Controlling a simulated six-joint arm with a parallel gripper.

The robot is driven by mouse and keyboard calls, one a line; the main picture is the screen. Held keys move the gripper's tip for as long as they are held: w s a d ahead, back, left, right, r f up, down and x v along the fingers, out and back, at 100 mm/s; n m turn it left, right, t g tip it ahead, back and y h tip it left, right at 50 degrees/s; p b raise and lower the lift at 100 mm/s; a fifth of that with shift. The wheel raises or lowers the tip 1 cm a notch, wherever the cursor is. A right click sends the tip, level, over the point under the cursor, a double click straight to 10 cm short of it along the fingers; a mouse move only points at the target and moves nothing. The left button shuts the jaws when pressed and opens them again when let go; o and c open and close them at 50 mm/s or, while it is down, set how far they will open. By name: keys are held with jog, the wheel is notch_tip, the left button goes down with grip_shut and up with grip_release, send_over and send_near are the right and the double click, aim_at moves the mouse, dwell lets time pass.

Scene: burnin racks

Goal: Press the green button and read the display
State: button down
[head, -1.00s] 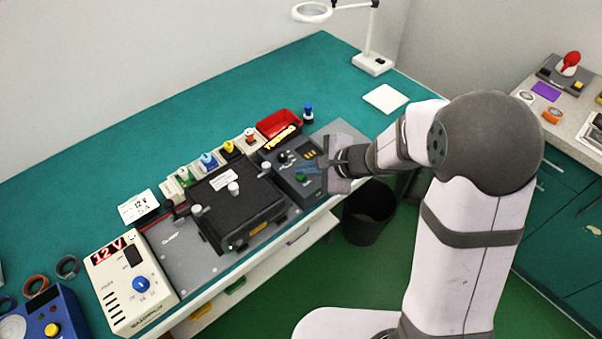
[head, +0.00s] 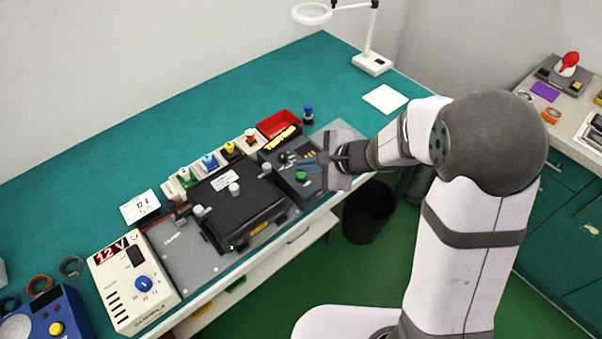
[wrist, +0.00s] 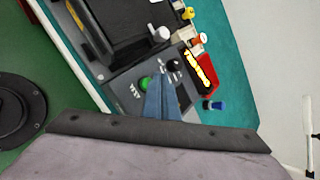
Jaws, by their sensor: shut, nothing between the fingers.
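The green button (head: 301,176) is on the front part of a dark grey control box (head: 308,190) at the right end of the long fixture. It also shows in the wrist view (wrist: 146,83), just left of my fingertips. My gripper (head: 300,161) is shut and empty, its blue-grey fingers over the box behind the button, apart from it in the picture. The fingers (wrist: 160,78) cover part of the box in the wrist view. A lit yellow display (head: 281,138) stands behind the box; its characters are too small to read. It also shows in the wrist view (wrist: 199,70).
A black lidded fixture (head: 240,205) with pale knobs is left of the box. A power supply (head: 135,285) shows 12 V in red. A red bin (head: 279,123) and a blue-topped post (head: 308,113) are behind. The green table top (head: 230,90) is clear at the back.

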aim_at(304, 182)
notch_tip(304, 182, up, 5)
jog(key=p, duration=0.3)
jog(key=shift+p, duration=0.3)
dwell(0.6)
jog(key=s+d+f+n+g+h, duration=0.25)
jog(key=s+f+n, duration=0.2)
jog(key=s, duration=0.35)
jog(key=s+d+f+n+g+h, duration=0.1)
jog(key=s+d+f+n+g, duration=0.25)
jog(key=s+n, duration=0.35)
jog(key=s+d+r+n+h, duration=0.2)
jog(key=d, duration=0.4)
jog(key=s+d+r+n+t+h, duration=0.1)
jog(key=s+d+r+n+h, duration=0.1)
jog(key=d, duration=0.4)
jog(key=shift+s+d+r, duration=0.2)
jog(key=shift+s+r, duration=0.6)
jog(key=shift+s, duration=0.05)
